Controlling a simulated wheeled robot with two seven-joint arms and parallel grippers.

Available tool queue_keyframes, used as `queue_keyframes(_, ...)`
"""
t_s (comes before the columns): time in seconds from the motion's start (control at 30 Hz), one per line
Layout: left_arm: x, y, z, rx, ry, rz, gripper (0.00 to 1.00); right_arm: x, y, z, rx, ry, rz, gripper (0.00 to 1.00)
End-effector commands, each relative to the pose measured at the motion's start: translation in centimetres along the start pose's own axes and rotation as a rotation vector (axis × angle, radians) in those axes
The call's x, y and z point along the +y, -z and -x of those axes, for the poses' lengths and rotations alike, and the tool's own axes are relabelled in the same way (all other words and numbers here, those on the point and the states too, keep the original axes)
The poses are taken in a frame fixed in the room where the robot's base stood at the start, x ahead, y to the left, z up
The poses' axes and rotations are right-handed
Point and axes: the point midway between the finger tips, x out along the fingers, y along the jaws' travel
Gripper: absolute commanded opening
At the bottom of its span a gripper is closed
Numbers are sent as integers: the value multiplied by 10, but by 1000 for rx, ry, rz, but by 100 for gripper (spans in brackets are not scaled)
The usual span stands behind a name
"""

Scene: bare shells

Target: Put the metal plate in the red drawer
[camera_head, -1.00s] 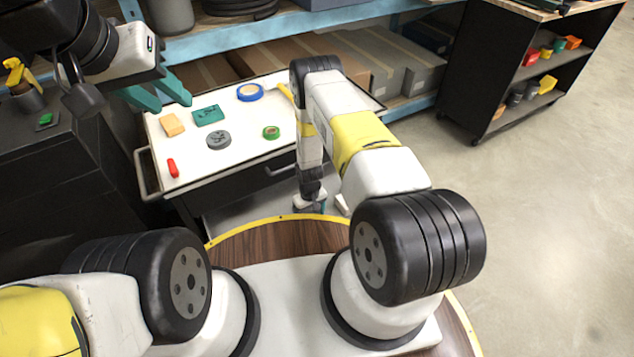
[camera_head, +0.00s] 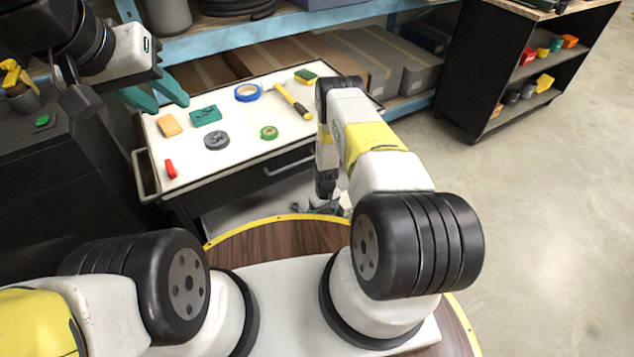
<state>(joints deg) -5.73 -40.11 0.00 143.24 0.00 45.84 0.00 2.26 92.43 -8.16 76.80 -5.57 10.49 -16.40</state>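A round dark grey disc (camera_head: 216,140), which looks like the metal plate, lies flat on the white top of a tool cart (camera_head: 212,170). No red drawer shows; the cart's visible drawer front (camera_head: 250,180) is black. My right gripper (camera_head: 322,207) points down low in front of the cart, well right of the disc. It is small and partly hidden, so its fingers are unclear.
Around the disc lie a teal block (camera_head: 205,115), an orange block (camera_head: 169,125), blue tape (camera_head: 247,92), green tape (camera_head: 269,132), a yellow hammer (camera_head: 292,101), a sponge (camera_head: 306,76) and a red tool (camera_head: 170,169). Boxes (camera_head: 410,75) fill the shelf behind.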

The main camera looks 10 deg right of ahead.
Motion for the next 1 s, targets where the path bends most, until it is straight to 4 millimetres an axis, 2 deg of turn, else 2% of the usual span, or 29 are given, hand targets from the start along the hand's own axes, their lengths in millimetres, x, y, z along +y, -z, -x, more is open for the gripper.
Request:
queue_keyframes(0.1, 0, 0, 0, 0, 0, 0, 36, 0, 0, -2, 1, 0, 0, 13)
queue_keyframes(0.13, 0, 0, 0, 0, 0, 0, 36, 0, 0, -3, 0, 0, 0, 78)
queue_keyframes(0.17, 0, 0, 0, 0, 0, 0, 36, 0, 0, -3, 0, 0, 0, 84)
queue_keyframes(0.57, 0, 0, 0, 0, 0, 0, 36, 0, 0, 3, 0, 0, 0, 85)
queue_keyframes(0.67, 0, 0, 0, 0, 0, 0, 36, 0, 1, 16, 1, -1, 0, 85)
queue_keyframes(1.0, 0, 0, 0, 0, 0, 0, 36, 0, 1, 88, 1, -1, -1, 85)
